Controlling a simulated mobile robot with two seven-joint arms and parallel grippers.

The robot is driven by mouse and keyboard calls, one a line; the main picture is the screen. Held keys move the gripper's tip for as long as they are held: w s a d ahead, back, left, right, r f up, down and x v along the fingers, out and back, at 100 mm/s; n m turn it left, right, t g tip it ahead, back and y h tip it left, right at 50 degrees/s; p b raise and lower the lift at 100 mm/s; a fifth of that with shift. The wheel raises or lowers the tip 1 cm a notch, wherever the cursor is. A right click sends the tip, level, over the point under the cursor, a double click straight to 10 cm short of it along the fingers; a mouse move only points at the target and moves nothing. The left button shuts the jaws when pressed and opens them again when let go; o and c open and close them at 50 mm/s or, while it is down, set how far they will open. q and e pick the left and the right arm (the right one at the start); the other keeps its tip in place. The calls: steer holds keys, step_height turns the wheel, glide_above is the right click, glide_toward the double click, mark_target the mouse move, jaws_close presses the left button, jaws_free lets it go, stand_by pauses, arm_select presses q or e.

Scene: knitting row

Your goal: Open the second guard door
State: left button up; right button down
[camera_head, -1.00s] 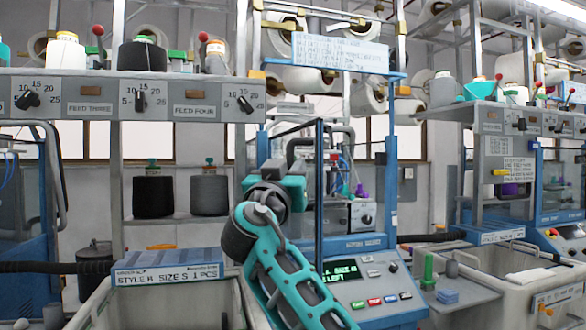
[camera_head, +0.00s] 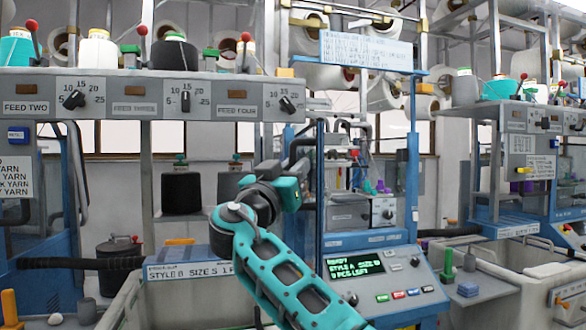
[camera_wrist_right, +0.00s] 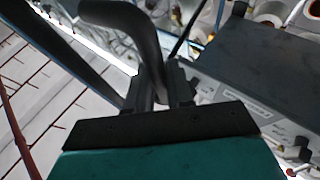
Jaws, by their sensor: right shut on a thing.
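The guard door of the middle knitting machine has a slim blue frame (camera_head: 319,185) with a dark edge, and it stands out in front of the machine opening in the head view. Its black curved handle (camera_head: 301,143) is at the left of that frame. My right gripper (camera_head: 293,168) is at the handle, its fingers partly hidden by the teal wrist. In the right wrist view, my right gripper (camera_wrist_right: 168,88) is shut on the black handle (camera_wrist_right: 125,18), which runs between the fingers. My left gripper is out of view.
A control panel (camera_head: 385,280) with a green-text display and coloured buttons is right of my arm. A grey bin (camera_head: 185,300) stands at lower left, another bin (camera_head: 540,280) at right. A feed shelf (camera_head: 150,97) with cones spans the upper left.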

stand_by(0.4)
steer(key=c, duration=1.1)
jaws_free()
steer(key=b+v, duration=0.3)
steer(key=v, duration=1)
steer(key=shift+w+f, duration=0.1)
steer(key=shift+c, duration=0.4)
